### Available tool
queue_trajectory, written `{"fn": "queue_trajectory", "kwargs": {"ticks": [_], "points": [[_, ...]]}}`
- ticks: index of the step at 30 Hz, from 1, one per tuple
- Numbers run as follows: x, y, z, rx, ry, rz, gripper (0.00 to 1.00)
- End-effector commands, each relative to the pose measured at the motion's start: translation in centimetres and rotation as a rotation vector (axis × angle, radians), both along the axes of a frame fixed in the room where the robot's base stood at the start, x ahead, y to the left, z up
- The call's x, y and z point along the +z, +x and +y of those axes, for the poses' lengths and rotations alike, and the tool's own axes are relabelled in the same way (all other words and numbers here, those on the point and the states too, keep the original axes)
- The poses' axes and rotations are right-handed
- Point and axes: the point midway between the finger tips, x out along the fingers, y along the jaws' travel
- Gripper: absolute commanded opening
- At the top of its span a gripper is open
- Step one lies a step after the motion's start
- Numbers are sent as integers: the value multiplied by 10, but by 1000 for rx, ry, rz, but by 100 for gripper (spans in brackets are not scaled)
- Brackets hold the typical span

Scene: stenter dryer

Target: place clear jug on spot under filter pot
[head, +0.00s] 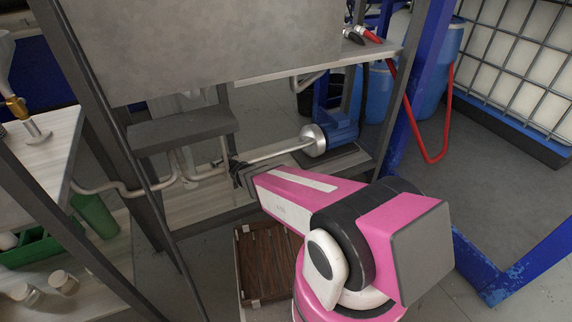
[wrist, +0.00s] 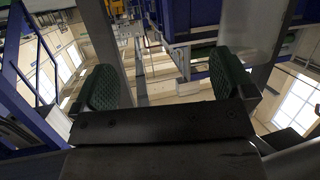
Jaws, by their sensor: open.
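My gripper (head: 237,172) reaches in beside the grey pipework under the bench in the head view. In the wrist view my gripper (wrist: 165,82) has its two green-padded fingers wide apart, with nothing held between them. A pale translucent shape (head: 190,165) shows under a small grey shelf, left of my gripper; I cannot tell whether it is the clear jug. I cannot make out the filter pot or the spot under it for certain. My arm hides part of the lower boards.
A grey shelf (head: 183,131) and a large grey panel (head: 205,45) hang close above my gripper. A blue pump (head: 338,128) with a metal end stands to the right. Dark uprights frame the left side. A brown slatted crate (head: 262,262) lies below.

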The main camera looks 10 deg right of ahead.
Motion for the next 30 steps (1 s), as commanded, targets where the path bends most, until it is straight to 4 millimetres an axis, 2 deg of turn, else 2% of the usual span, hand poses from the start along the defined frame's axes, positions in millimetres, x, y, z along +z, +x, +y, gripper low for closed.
{"fn": "queue_trajectory", "kwargs": {"ticks": [1,5,8,11,15,19,24,30], "points": [[9,-1,-24,-56,-29,48,100],[20,-6,-83,-200,-114,219,100],[28,-21,-127,-296,-167,370,100],[38,-44,-165,-370,-208,533,100],[55,-87,-210,-440,-244,772,100],[73,-132,-239,-463,-255,985,100],[93,-175,-256,-451,-253,1181,100],[102,-191,-261,-437,-250,1260,100]]}}
